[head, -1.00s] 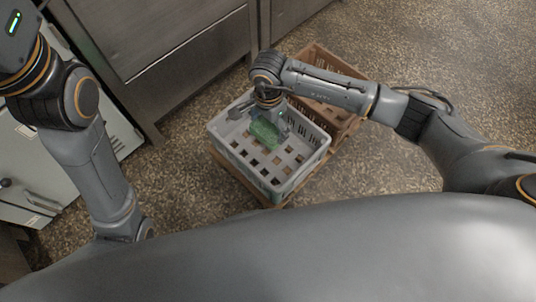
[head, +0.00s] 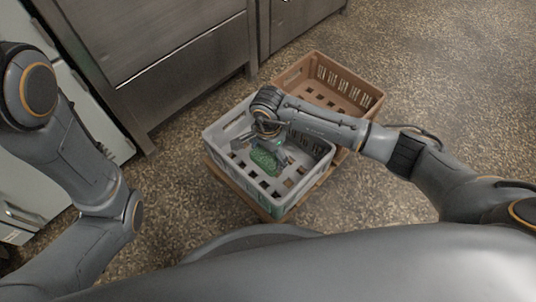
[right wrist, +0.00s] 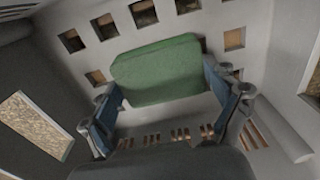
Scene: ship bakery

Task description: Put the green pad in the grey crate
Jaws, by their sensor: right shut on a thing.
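The green pad (head: 265,160) is in my right gripper (head: 266,148), inside the walls of the grey crate (head: 225,128). In the right wrist view the pad (right wrist: 158,72) spans between the two blue-padded fingers (right wrist: 165,105), with the crate's slotted floor (right wrist: 105,27) behind it. I cannot tell whether the pad touches the floor. My left arm shows at the left of the head view; its gripper is not in view.
The grey crate sits on a brown base (head: 240,192) on the speckled floor. A brown crate (head: 350,88) stands right behind it. Steel cabinets (head: 165,60) stand at the back left. Open floor (head: 450,90) lies to the right.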

